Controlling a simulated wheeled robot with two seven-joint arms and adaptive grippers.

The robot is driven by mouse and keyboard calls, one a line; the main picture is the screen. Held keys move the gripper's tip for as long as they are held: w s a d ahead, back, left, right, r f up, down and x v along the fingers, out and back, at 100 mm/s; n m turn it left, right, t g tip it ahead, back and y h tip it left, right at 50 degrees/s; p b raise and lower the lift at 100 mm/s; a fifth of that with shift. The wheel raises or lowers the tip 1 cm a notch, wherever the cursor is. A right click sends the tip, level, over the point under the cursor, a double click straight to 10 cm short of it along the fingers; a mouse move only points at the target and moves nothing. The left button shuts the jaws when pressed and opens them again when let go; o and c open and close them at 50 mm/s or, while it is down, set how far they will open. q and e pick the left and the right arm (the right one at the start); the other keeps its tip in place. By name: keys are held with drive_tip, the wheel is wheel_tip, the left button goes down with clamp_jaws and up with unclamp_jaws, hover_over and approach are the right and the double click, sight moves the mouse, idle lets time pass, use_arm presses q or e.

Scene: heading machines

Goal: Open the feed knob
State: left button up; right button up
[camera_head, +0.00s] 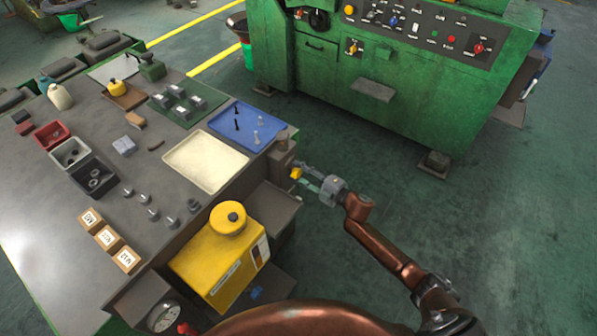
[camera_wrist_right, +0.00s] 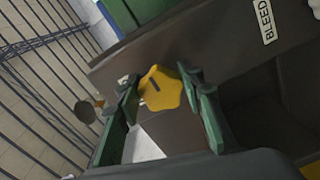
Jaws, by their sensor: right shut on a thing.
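A yellow lobed knob (camera_head: 296,173) sits on the dark side of the bench unit, near its right corner. In the right wrist view the knob (camera_wrist_right: 160,88) shows a dark line on its face, tilted to the picture. My right gripper (camera_head: 308,180) reaches it from the right. In the wrist view the two green fingers of the right gripper (camera_wrist_right: 158,84) are on either side of the knob, shut on it. A label reading "BLEED" (camera_wrist_right: 265,20) is on the dark panel to the upper right; no label reading "feed" is legible. My left gripper is not in view.
A yellow canister (camera_head: 215,262) stands in front of the knob, at the bench's near side. A cream tray (camera_head: 205,162) and a blue tray (camera_head: 262,140) lie on the bench top. A green machine (camera_head: 380,95) stands behind; the floor to the right is clear.

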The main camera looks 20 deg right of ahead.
drive_tip(key=shift+f, duration=0.1)
idle(0.3)
drive_tip(key=o, duration=1.2)
drive_tip(key=shift+c, duration=0.2)
drive_tip(key=v, duration=1.2)
drive_tip(key=s+d+f+m+h, duration=0.1)
drive_tip(key=d+f+m+h, duration=0.25)
drive_tip(key=f, duration=0.55)
drive_tip(key=s+d+f+m+h, duration=0.2)
drive_tip(key=d+f+m, duration=0.25)
drive_tip(key=f, duration=0.45)
drive_tip(key=s+d+f+m+g+h, duration=0.25)
drive_tip(key=s+f, duration=0.35)
drive_tip(key=f, duration=0.4)
drive_tip(key=s+d+f+m+g+h, duration=0.1)
drive_tip(key=s+d+f+m+h, duration=0.15)
drive_tip(key=s+f, duration=0.55)
drive_tip(key=s+f+m+g, duration=0.5)
drive_tip(key=s+f, duration=1.2)
drive_tip(key=s, duration=0.1)
drive_tip(key=s+a+f+m+g, duration=0.1)
drive_tip(key=s+a+f+g, duration=0.1)
drive_tip(key=s, duration=1)
drive_tip(key=s+a+f+m+g, duration=0.2)
drive_tip(key=s+a+f, duration=0.3)
drive_tip(key=s, duration=0.7)
drive_tip(key=shift+g+h, duration=0.35)
drive_tip(key=shift+g, duration=0.2)
